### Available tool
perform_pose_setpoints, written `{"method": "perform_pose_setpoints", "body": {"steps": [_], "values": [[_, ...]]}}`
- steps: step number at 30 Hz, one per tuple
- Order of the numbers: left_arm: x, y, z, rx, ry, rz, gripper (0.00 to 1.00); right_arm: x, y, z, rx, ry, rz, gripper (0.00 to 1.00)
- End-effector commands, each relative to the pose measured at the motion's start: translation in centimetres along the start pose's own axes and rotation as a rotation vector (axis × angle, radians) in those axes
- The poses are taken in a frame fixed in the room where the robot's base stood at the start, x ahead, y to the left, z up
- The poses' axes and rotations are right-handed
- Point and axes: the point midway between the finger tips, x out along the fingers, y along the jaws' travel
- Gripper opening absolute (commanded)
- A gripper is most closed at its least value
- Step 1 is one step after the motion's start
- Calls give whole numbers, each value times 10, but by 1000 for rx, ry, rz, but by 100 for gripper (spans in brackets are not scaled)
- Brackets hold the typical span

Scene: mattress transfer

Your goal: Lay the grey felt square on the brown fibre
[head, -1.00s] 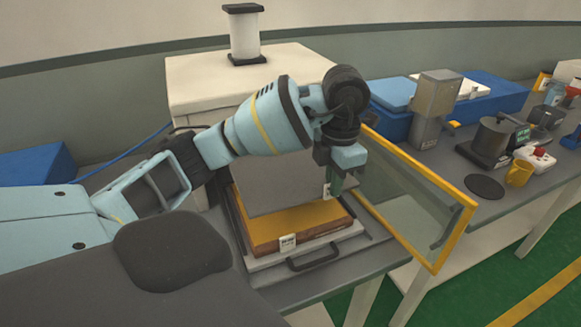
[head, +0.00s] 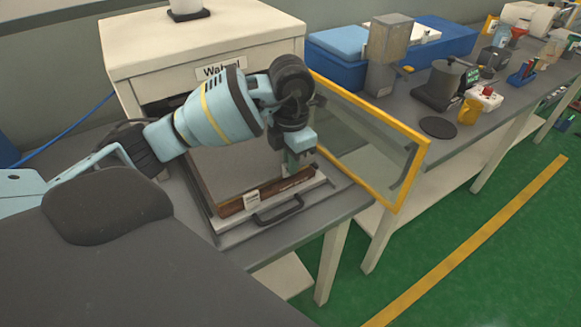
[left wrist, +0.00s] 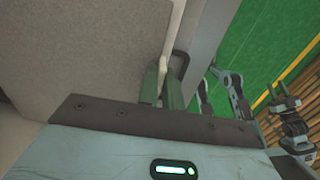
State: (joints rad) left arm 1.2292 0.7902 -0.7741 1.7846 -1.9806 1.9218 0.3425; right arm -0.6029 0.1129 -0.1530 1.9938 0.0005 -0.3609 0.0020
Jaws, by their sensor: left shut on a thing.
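The grey felt square (head: 235,168) is a flat light-grey sheet in front of the white machine, over the brown fibre (head: 268,194). Only the fibre's front edge shows, with a small white tag. My left gripper (head: 299,160) is shut on the felt at its right front corner. In the left wrist view its fingers (left wrist: 164,82) pinch the edge of the felt (left wrist: 85,45). I cannot tell whether the felt rests fully on the fibre.
The fibre lies on a tray with a dark handle (head: 278,210). A yellow-framed glass door (head: 375,140) stands open just right of my left gripper. The white machine (head: 200,50) is behind. A bench with a blue box (head: 345,55) and other items continues right.

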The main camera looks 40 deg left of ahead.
Motion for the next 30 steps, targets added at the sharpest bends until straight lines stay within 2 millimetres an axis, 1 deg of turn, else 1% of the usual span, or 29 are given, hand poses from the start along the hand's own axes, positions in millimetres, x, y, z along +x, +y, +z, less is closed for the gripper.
{"method": "perform_pose_setpoints", "body": {"steps": [1,5,12,17,18,22,30], "values": [[9,-1,0,0,4,-3,0,0,-1,0,2,0,0,36],[23,0,0,-1,2,-2,0,0,-1,0,6,0,0,36],[23,0,0,0,0,-1,0,0,-2,1,6,-1,0,36],[28,0,0,0,1,-1,0,1,-2,4,6,-7,0,36],[27,0,0,0,1,-1,12,1,-1,4,5,-7,0,36],[26,0,0,0,0,-1,29,0,-1,5,3,-10,-1,36],[26,0,0,0,0,-1,29,0,0,7,0,-13,-1,36]]}}
